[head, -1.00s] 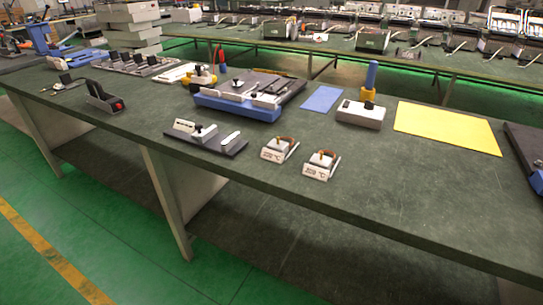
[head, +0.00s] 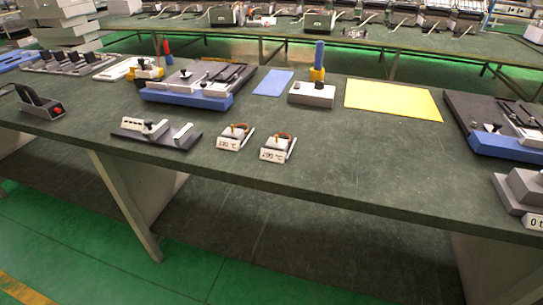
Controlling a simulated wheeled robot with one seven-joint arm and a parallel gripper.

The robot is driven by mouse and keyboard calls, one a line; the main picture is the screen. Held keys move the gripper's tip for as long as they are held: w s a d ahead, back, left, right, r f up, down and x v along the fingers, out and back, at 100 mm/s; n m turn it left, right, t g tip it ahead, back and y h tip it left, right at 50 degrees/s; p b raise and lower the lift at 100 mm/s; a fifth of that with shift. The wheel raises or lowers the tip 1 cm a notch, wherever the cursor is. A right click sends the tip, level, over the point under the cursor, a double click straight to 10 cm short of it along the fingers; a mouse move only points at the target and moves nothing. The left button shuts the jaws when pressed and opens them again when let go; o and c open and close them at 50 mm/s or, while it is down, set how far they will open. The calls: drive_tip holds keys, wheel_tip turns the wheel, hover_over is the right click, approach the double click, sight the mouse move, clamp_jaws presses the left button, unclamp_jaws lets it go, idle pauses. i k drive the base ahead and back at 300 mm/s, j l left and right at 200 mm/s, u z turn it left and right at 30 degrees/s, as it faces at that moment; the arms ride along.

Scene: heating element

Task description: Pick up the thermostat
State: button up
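Two small pale devices with brown-orange tops stand near the front edge of the table in the head view. The left device (head: 235,137) has a label that seems to read 230 °C, and the right device (head: 277,148) one that seems to read 200 °C. They look like thermostats, but I cannot tell which one the task names. Both stand apart from each other on the dark green tabletop. My gripper is not in view.
A dark plate with white fittings (head: 156,133) lies left of the devices. Behind are a blue-based fixture (head: 190,97), a blue sheet (head: 273,83), a grey box (head: 312,94) and a yellow sheet (head: 393,100). The green table (head: 350,150) is clear right of the devices.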

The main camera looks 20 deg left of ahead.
sight(232, 138)
drive_tip(key=i+j, duration=0.1)
drive_tip(key=j, duration=0.85)
drive_tip(key=i+j, duration=0.1)
drive_tip(key=j, duration=1.8)
drive_tip(key=i+j, duration=0.15)
drive_tip(key=j, duration=0.85)
drive_tip(key=i, duration=0.5)
drive_tip(key=l+z, duration=0.05)
